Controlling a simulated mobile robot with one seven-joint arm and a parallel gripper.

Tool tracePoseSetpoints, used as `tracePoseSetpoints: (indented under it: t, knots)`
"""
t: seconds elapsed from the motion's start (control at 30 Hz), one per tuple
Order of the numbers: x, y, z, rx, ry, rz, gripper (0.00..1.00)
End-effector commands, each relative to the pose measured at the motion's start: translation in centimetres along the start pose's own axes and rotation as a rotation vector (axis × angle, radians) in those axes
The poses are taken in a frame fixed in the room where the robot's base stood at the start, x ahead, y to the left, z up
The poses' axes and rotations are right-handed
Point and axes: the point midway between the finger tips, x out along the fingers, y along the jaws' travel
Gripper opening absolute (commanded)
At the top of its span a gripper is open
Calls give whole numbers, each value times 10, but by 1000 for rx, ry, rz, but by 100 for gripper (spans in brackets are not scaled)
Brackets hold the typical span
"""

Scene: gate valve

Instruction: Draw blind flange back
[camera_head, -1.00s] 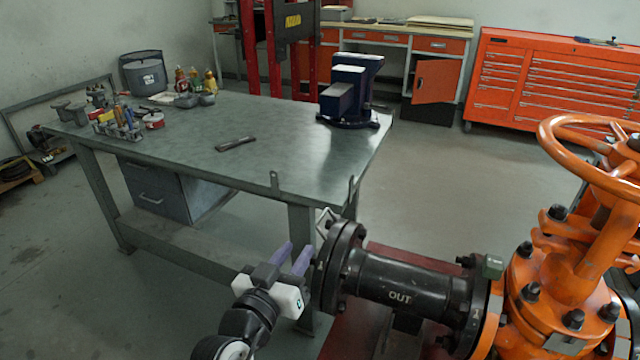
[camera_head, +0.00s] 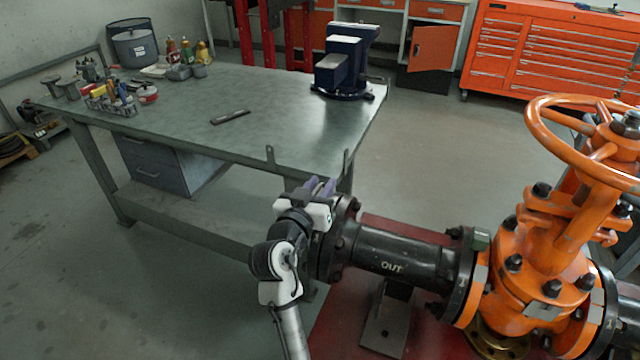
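The blind flange (camera_head: 346,212) is a dark bolted disc at the left end of the black pipe marked OUT (camera_head: 405,258). It appears close against the pipe's own flange; I cannot make out a gap. My gripper (camera_head: 321,184) is at the left face of the blind flange, near its upper part. Its white body and two purple fingers overlap the flange's left side in the picture. The fingers look a little apart, but their tips and whatever is between them are hidden. I cannot tell whether they touch or hold anything.
The orange gate valve (camera_head: 545,260) with its handwheel (camera_head: 590,145) stands on the right. A grey workbench (camera_head: 200,135) with a blue vise (camera_head: 345,68) is behind my gripper, its near corner close by. Open floor (camera_head: 450,170) lies behind the pipe.

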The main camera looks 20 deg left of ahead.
Motion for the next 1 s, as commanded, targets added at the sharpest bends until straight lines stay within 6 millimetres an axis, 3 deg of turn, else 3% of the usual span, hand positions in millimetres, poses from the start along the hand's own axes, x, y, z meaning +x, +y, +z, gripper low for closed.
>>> tracePoseSetpoints:
  t: [0.23, 0.47, 0.73, 1.0]
  knots:
    - [1, 0, 0, 0, 0, 0, 29]
    - [0, 0, 0, 0, -1, -1, 0]
    - [0, -2, 1, 0, -1, -3, 0]
    - [0, -16, -2, 0, -1, -3, 0]
